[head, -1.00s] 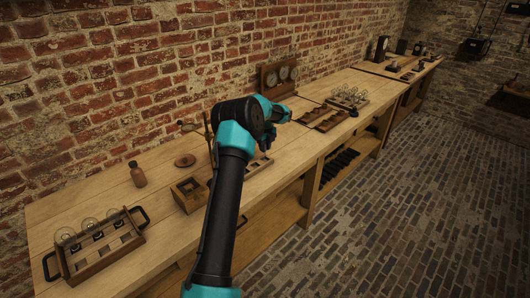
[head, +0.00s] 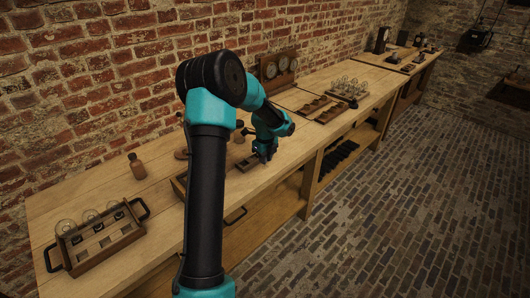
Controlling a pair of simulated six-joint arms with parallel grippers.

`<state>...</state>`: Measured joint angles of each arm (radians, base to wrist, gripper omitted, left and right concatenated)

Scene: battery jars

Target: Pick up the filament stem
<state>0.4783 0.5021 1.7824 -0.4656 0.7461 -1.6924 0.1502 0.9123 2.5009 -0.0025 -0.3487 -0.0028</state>
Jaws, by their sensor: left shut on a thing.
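My left gripper (head: 265,150) is low over the bench, at the right end of a small wooden rack with square openings (head: 245,163). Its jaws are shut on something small. I take this to be the filament stem, but it is too small and dark to make out in the head view. The gripper covers part of the rack. My right gripper is not in view.
A handled tray with glass bulbs (head: 98,242) stands at the bench's left end. A brown bottle (head: 137,167) stands behind it. A gauge panel (head: 279,69), a slotted wooden rack (head: 322,109) and more bulbs (head: 347,87) are farther along.

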